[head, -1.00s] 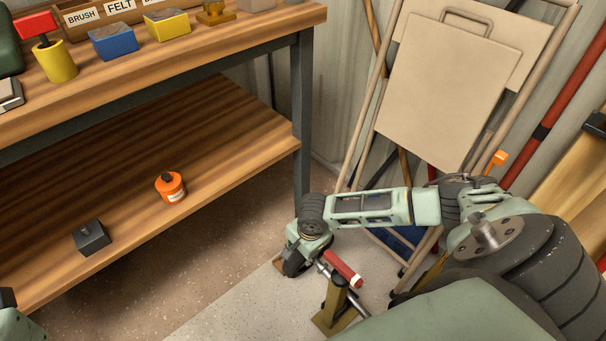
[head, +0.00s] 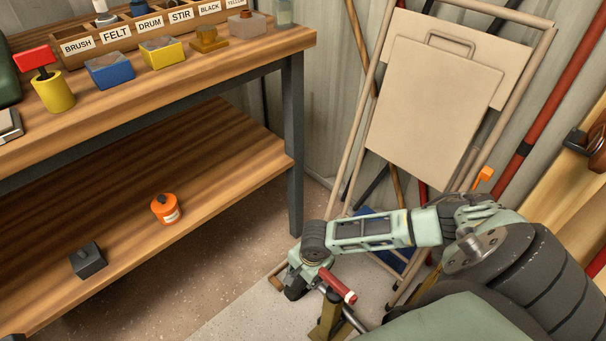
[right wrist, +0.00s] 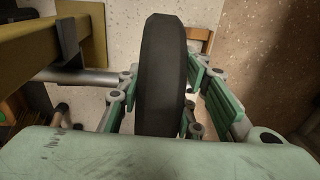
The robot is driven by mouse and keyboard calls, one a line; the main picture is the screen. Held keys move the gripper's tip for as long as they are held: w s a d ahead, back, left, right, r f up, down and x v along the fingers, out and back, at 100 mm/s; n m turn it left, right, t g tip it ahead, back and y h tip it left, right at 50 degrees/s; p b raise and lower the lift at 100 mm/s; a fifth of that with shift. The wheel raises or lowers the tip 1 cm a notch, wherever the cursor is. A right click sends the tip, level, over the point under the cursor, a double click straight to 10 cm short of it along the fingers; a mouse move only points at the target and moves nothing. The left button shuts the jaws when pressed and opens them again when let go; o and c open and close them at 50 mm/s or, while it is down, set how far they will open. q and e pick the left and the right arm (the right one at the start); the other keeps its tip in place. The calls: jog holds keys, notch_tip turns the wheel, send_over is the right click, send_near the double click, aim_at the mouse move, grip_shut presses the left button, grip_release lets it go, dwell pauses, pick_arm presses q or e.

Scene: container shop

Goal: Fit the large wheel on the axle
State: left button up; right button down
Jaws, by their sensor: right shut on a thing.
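My right gripper (head: 300,276) is low, near the floor, at the left side of an olive stand (head: 327,318). In the right wrist view its fingers (right wrist: 162,92) are shut on the black large wheel (right wrist: 163,75), one on each side, and the wheel stands upright, edge-on. The wheel also shows small and dark below the gripper in the head view (head: 295,292). A metal axle rod (right wrist: 88,77) runs from the left towards the wheel. The left finger covers its end, so I cannot tell whether it enters the hub. My left gripper is out of view.
A red handle (head: 338,286) sits over the stand, close to the gripper. A wooden workbench (head: 225,75) with a lower shelf (head: 150,190) is at left, holding an orange pot (head: 165,209) and a dark block (head: 88,261). Folded boards (head: 435,105) and poles lean behind my arm.

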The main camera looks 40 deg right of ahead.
dwell(0.3)
jog(key=c, duration=1.6)
grip_release()
jog(key=o, duration=0.4)
jog(key=shift+o, duration=0.2)
